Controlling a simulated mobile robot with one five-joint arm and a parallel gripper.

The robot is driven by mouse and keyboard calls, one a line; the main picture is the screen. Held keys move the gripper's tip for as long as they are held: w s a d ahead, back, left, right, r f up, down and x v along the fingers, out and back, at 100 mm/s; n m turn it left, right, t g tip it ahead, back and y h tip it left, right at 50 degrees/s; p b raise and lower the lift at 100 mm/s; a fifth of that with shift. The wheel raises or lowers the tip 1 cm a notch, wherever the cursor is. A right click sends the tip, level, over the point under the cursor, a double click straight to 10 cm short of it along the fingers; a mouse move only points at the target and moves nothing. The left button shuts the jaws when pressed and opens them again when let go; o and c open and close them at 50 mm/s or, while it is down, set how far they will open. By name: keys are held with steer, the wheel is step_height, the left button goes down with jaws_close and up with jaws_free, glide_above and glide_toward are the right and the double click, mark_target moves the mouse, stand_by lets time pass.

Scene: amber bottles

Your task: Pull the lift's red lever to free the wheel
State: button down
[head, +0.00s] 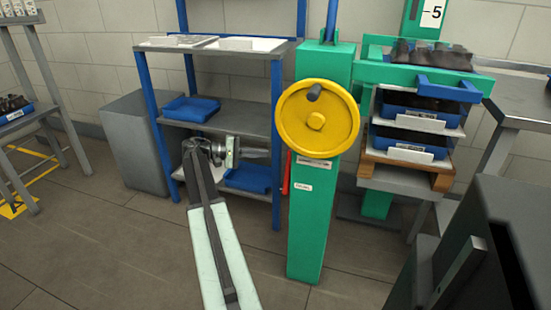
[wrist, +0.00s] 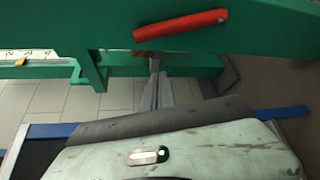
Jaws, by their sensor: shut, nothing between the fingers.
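The lift's green column (head: 320,220) stands in the middle of the head view, with the yellow wheel (head: 293,121) and its dark knob on the front. The red lever (head: 286,173) hangs along the column's left side, partly hidden by it. In the wrist view, the red lever (wrist: 181,25) lies across the top against the green column (wrist: 265,30). My gripper (head: 267,153) is left of the lever, pointing toward the column. In the wrist view, my gripper (wrist: 154,68) is shut and empty, its tips below the lever in the picture, apart from it.
A blue-framed shelf (head: 215,125) with blue trays stands behind my arm. A lift platform at right carries stacked blue crates (head: 405,152) over a wooden pallet (head: 400,170). A grey cabinet (head: 137,140) stands at left. Floor left of the column is clear.

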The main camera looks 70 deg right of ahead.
mark_target(289, 171)
steer(key=s+d, duration=0.1)
steer(key=s, duration=0.7)
steer(key=shift+s+f, duration=0.15)
steer(key=shift+s, duration=0.25)
steer(key=shift+d, duration=0.1)
